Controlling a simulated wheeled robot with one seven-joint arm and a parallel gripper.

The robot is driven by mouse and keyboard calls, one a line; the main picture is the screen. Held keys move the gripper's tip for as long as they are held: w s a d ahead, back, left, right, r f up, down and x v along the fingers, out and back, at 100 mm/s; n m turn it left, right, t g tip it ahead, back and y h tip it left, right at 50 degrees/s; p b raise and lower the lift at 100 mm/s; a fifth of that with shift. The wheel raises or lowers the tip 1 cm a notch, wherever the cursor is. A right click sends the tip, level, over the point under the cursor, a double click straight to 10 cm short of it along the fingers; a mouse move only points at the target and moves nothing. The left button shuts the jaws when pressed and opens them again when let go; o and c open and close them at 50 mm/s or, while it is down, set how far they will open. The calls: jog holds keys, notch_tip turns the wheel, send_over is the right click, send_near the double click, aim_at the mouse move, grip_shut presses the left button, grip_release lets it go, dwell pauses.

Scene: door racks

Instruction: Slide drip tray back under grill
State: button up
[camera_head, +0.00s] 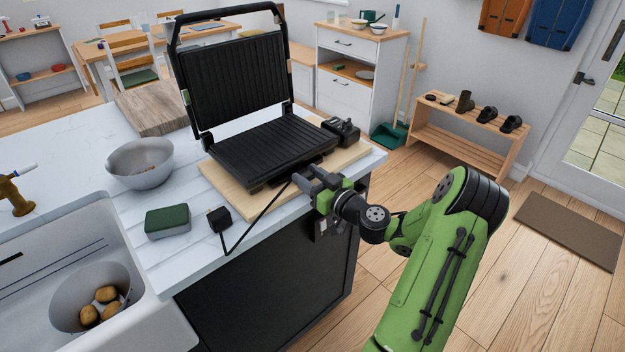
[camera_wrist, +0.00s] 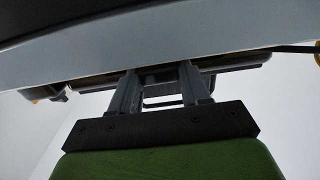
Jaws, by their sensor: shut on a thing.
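The black contact grill (camera_head: 270,150) stands open on a wooden board, its ribbed lid raised. My gripper (camera_head: 306,177) is at the grill's front right edge, low near the board. In the wrist view, my gripper's two fingers (camera_wrist: 158,72) are shut on a thin dark edge, which I take for the drip tray (camera_wrist: 235,62). The tray's edge runs across the picture beneath a pale band. In the head view the tray is mostly hidden by the grill and my gripper, so how far it sticks out cannot be told.
The wooden board (camera_head: 232,192) lies at the counter's edge. A black cable leads from a plug (camera_head: 219,219) past my gripper. A green sponge (camera_head: 167,221), a grey bowl (camera_head: 140,165) and a sink stand left. A small black device (camera_head: 342,130) sits right of the grill.

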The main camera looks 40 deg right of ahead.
jog(key=o, duration=1.1)
jog(key=s, duration=1.5)
jog(key=shift+s+d+b, duration=0.25)
jog(key=shift+s+b, duration=0.15)
